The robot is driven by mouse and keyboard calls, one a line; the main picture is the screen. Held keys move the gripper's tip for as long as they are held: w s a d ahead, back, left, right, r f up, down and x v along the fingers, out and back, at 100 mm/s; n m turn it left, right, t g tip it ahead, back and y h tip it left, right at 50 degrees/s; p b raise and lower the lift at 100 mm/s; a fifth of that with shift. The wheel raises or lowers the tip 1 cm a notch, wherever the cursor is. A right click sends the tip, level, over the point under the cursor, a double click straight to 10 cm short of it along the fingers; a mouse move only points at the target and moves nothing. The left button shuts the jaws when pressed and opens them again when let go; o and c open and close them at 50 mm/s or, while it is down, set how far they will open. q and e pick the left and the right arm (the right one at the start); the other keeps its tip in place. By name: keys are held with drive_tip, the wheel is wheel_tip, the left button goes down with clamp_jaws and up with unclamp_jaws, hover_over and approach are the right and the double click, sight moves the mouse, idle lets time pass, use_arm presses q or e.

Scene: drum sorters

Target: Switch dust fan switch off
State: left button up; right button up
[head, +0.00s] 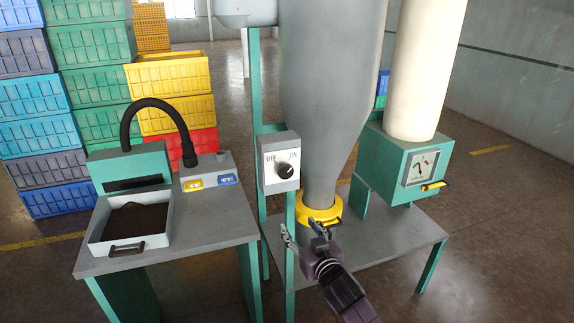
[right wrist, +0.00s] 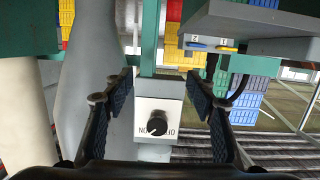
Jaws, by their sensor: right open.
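A grey switch box (head: 278,161) is mounted on a green post. Its white plate reads OFF on the left and ON on the right, with a black rotary knob (head: 285,171) below. The knob's mark seems to point toward ON. My right gripper (head: 304,231) is open and empty, below and in front of the box, apart from it. In the right wrist view, which is upside down, the box (right wrist: 160,108) and knob (right wrist: 157,124) show between the spread fingers, beyond them. My left gripper is not in view.
A grey hopper (head: 325,90) with a yellow ring (head: 320,211) stands behind the gripper. A green gauge box (head: 403,165) is to its right. At left, a table (head: 195,225) bears a soil tray (head: 104,237) and a panel with yellow and blue switches (head: 209,182). Stacked crates (head: 92,83) stand behind.

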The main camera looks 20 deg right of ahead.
drive_tip(key=t, duration=0.2)
approach(287, 174)
drive_tip(key=w+p, duration=0.1)
drive_tip(key=w, duration=0.2)
drive_tip(key=w+p, duration=0.1)
drive_tip(key=w, duration=0.2)
drive_tip(key=shift+w+a+r, duration=0.15)
drive_tip(key=shift+w, duration=0.25)
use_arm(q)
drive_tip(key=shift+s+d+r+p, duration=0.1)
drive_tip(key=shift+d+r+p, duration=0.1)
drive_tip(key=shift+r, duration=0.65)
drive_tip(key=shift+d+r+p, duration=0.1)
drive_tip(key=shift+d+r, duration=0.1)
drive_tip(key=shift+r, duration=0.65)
use_arm(e)
drive_tip(key=shift+w, duration=0.8)
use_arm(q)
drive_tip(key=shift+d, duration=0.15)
use_arm(e)
drive_tip(key=c, duration=1.2)
